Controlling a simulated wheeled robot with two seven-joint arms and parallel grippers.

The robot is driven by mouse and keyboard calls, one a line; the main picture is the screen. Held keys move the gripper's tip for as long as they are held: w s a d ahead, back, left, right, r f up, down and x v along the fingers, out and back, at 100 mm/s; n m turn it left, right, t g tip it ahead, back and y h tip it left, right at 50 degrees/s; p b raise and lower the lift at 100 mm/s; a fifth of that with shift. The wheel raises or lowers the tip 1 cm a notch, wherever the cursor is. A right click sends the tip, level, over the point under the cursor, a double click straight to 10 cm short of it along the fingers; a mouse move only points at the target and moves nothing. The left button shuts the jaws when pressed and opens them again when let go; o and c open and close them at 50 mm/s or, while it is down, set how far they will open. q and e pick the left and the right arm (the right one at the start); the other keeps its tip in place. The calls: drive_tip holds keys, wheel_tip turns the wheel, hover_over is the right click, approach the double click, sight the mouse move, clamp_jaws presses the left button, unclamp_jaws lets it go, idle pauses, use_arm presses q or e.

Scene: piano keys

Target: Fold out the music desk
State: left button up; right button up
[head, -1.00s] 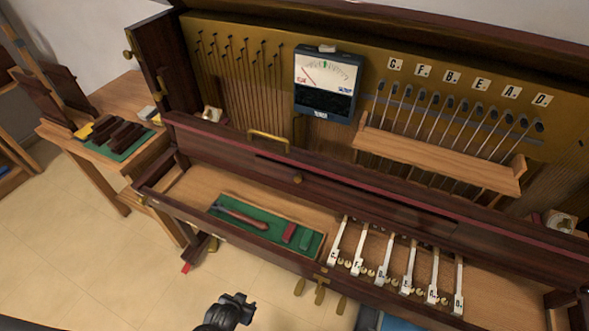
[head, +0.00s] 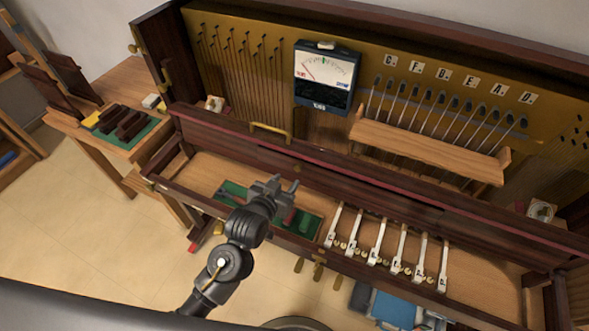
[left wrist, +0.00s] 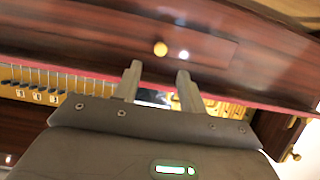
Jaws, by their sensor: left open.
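The music desk (head: 345,181) is a long dark-wood panel lying flat in the dark front board of the piano. It also shows in the left wrist view (left wrist: 212,52), with a round brass knob (left wrist: 160,48) on it. My left gripper (head: 284,184) is in front of this board, over the tray below it. Its two fingers (left wrist: 159,72) are open, apart and empty, pointing toward the board near the knob. I cannot tell the exact gap to the knob. My right gripper does not show.
White keys (head: 380,245) stand right of the left gripper. A green-lined tool tray (head: 308,222) is partly hidden behind my arm. A meter (head: 324,75), a wooden rail (head: 430,147) and a brass handle (head: 270,130) are above. A side table (head: 85,110) stands left.

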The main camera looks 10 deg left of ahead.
sight(297, 169)
use_arm(q)
drive_tip(key=p+x, duration=0.1)
drive_tip(key=x, duration=0.6)
drive_tip(key=shift+w+d+f, duration=0.1)
drive_tip(key=shift+w+f, duration=0.1)
drive_tip(key=shift+w, duration=0.15)
clamp_jaws()
drive_tip(key=shift+f, duration=0.15)
